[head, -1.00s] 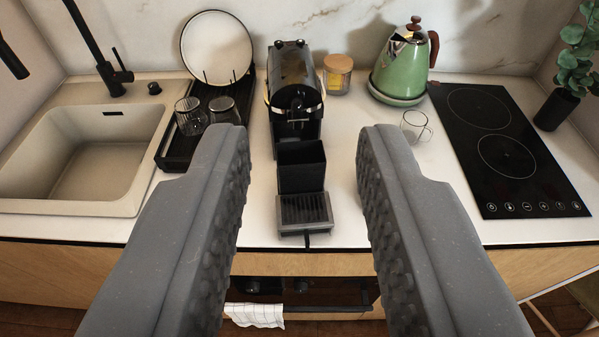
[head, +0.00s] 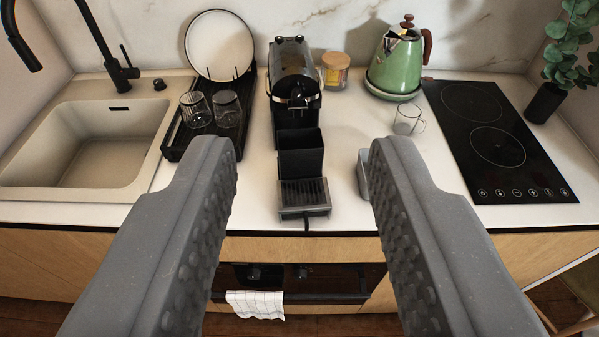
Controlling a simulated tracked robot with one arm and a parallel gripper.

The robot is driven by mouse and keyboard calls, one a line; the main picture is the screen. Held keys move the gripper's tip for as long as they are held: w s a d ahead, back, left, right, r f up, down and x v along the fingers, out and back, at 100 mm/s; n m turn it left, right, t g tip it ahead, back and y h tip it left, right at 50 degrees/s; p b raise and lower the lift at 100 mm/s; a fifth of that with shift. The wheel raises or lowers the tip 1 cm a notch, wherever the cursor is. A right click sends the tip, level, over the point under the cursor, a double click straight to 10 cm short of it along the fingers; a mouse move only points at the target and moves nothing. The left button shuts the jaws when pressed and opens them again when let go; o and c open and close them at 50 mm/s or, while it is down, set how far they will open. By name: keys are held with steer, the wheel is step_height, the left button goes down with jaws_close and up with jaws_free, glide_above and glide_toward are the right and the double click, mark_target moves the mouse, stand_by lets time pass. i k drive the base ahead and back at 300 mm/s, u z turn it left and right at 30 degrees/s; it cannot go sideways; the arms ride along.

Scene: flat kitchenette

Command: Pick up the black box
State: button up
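The black box (head: 301,160) is a small open-topped container on the white counter, directly in front of the black coffee machine (head: 295,85). It sits just behind a grey drip tray with a slatted black top (head: 304,196). I cannot tell whether it touches the machine or the tray. My gripper (head: 302,150) is open and empty. Its two grey, studded fingers stand wide apart in the picture, one left and one right of the box, with clear gaps. They appear nearer to the camera than the box.
A dark drying rack (head: 170,145) with glasses and a plate stands left. A grey container (head: 362,174) is partly hidden by my right finger. A glass cup (head: 408,121), green kettle (head: 397,65) and hob (head: 495,140) are right. The sink (head: 85,150) is far left.

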mark_target(301, 151)
steer(key=k, duration=1.1)
steer(key=u, duration=0.65)
steer(key=i, duration=2.15)
steer(key=z, duration=0.7)
